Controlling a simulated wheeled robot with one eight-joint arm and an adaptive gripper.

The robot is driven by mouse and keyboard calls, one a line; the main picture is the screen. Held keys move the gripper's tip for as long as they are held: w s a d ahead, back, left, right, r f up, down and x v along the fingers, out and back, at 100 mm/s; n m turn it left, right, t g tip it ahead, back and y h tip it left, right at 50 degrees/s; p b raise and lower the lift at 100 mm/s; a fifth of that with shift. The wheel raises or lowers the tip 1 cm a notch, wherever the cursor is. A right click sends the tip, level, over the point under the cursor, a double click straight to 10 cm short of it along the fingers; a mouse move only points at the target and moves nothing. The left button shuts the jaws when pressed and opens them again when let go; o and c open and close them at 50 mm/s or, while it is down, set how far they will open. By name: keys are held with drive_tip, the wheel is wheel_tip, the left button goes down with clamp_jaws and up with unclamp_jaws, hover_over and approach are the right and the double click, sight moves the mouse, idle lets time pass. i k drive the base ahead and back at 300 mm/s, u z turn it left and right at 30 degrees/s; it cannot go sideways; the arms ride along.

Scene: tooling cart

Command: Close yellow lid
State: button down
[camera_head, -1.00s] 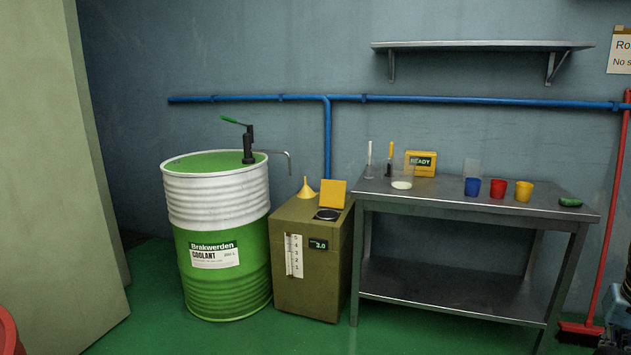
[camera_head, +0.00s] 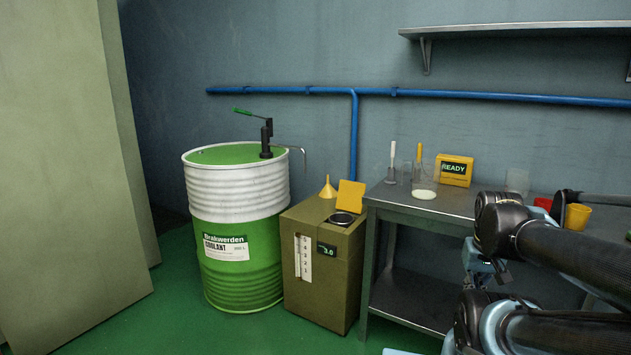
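The yellow lid (camera_head: 350,196) stands raised behind the dark round opening (camera_head: 342,218) on top of the olive-brown box (camera_head: 318,285). The opening is uncovered. The box has a white level scale and a small display reading 3.0. My arm reaches in from the right edge of the head view, in front of the metal table. Dark and light-blue parts of it show near the table's front, but I cannot make out my gripper's fingertips. Nothing of the arm touches the lid or the box.
A yellow funnel (camera_head: 328,189) stands behind the opening, left of the lid. A green and white coolant drum (camera_head: 240,230) with a pump is left of the box. The metal table (camera_head: 385,195) at right holds a READY box (camera_head: 455,170) and cups. Green floor is clear in front.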

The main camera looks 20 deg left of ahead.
sight(350, 195)
drive_tip(key=u, duration=0.35)
drive_tip(key=i, duration=0.85)
drive_tip(key=u, duration=0.35)
